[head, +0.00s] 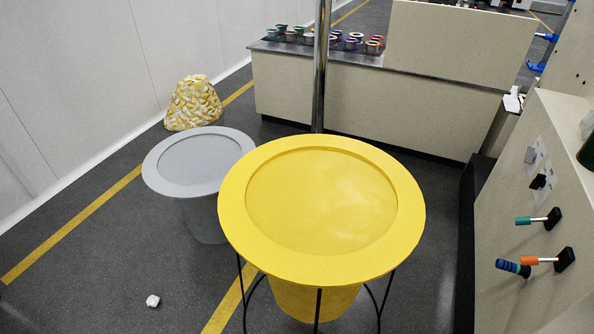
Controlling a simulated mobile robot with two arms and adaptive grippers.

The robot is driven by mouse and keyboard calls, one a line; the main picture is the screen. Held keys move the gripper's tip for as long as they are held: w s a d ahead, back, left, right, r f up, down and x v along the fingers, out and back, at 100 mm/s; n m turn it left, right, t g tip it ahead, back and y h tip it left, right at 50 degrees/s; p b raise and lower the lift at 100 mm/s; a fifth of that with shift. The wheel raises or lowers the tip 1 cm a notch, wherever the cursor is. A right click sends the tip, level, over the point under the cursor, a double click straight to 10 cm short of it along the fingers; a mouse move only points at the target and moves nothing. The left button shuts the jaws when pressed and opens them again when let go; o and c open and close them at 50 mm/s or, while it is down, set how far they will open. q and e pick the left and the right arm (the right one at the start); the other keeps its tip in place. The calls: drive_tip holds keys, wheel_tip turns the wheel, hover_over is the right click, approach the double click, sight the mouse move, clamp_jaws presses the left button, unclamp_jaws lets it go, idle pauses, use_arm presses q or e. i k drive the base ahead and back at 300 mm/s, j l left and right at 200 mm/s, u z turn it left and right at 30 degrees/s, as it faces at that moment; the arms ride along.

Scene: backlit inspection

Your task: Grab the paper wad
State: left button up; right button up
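A small crumpled white paper wad (153,301) lies on the dark grey floor at the lower left of the head view. It is left of the yellow table's thin black legs, with bare floor around it. Neither of my grippers shows in the head view, so I cannot see whether they are open or shut.
A round yellow table (400,240) with a recessed top stands in the middle. A grey round-topped bin-like stand (205,222) is behind it to the left. A lumpy yellow-white pile (194,104) sits by the wall. A panel with knobs (530,190) stands at right.

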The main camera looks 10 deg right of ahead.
sight(153, 301)
drive_tip(key=u, duration=1.15)
